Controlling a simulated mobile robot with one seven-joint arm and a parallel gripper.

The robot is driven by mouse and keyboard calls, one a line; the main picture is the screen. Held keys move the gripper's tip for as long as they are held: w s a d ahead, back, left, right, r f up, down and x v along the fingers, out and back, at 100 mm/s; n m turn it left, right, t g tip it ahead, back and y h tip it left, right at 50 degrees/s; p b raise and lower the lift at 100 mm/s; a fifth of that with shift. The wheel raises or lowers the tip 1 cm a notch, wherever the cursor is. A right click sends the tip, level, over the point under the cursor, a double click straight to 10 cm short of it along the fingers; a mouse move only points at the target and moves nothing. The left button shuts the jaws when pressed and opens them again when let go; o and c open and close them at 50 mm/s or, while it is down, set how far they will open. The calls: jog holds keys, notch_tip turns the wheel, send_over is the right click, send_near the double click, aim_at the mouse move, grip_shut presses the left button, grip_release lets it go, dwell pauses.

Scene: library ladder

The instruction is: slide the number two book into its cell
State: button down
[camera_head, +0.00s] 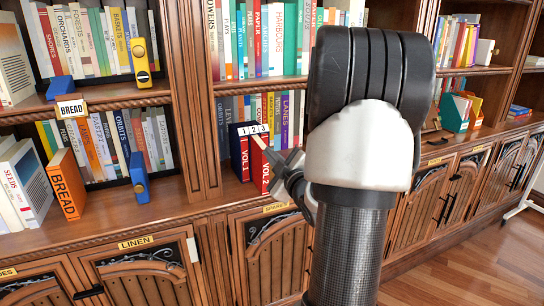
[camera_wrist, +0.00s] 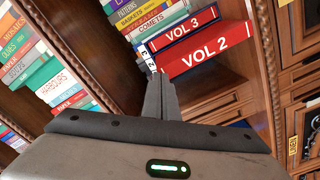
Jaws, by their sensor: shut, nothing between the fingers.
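The red number two book, marked VOL 2 (camera_head: 262,168), stands upright in a dark blue holder whose white labels (camera_head: 253,129) read 1, 2, 3. In the head view my gripper (camera_head: 280,160) is beside the red book, partly hidden by my arm.
An orange BREAD book (camera_head: 66,184) stands on the ledge at left, near a blue-handled glass door (camera_head: 139,175). A yellow handle (camera_head: 141,62) is above. Packed bookshelves fill the back, with a wooden post (camera_head: 195,110) left of the holder. Floor is open at lower right.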

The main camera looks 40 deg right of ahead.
aim_at(261, 144)
jog(key=shift+b+x, duration=1.6)
jog(key=shift+x, duration=3.75)
dwell(0.6)
jog(key=shift+b+v, duration=0.8)
jog(key=shift+v, duration=0.55)
jog(key=p+v, duration=0.2)
jog(key=v, duration=1.5)
jog(key=shift+s, duration=0.25)
